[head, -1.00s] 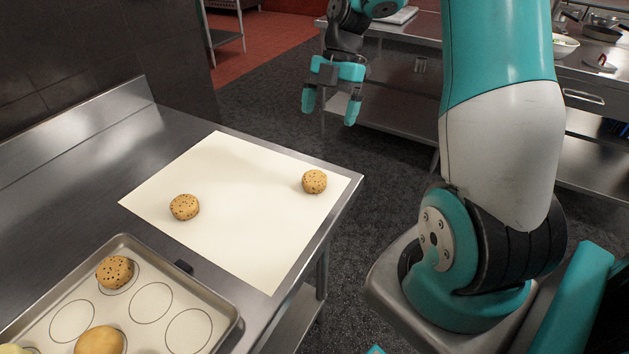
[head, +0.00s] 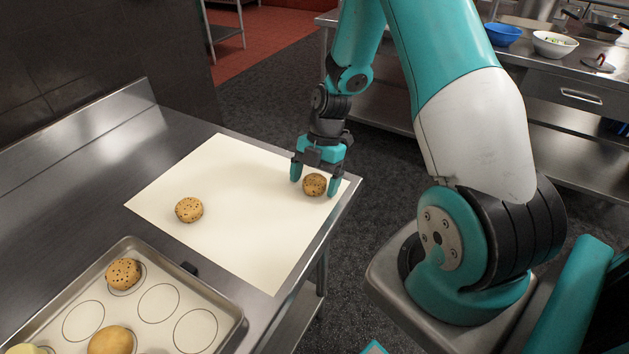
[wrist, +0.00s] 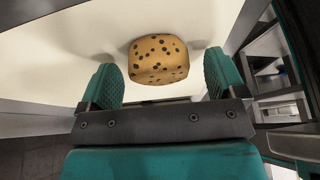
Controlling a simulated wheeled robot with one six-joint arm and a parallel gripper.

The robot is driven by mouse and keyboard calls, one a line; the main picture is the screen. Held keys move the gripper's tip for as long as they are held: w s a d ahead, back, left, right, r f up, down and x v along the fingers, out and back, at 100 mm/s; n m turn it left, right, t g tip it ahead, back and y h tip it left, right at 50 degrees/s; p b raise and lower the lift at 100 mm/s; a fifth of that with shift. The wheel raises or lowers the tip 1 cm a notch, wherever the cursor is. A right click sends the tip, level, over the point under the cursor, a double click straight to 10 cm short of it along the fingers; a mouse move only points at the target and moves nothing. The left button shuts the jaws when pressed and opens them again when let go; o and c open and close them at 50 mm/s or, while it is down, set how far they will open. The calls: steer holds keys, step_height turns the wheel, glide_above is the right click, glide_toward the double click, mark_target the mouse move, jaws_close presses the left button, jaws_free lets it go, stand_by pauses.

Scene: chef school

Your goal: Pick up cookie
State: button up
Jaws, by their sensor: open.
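A round cookie with dark chips (head: 314,185) lies at the right end of the cream sheet (head: 225,232) on the steel table. It also shows in the wrist view (wrist: 158,58), between and a little beyond the two teal fingertips. My gripper (head: 315,180) is open over this cookie, one finger on each side, with gaps between the fingers and the cookie in the wrist view (wrist: 160,85). A second chip cookie (head: 189,210) lies on the left part of the sheet, clear of my gripper.
A metal baking tray (head: 215,296) with printed circles stands at the front left. It holds a chip cookie (head: 123,274) and a plain one (head: 111,341). The table's right edge is close to the cookie under my gripper. Bowls (head: 503,34) stand on a far counter.

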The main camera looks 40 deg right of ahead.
steer(key=c, duration=1)
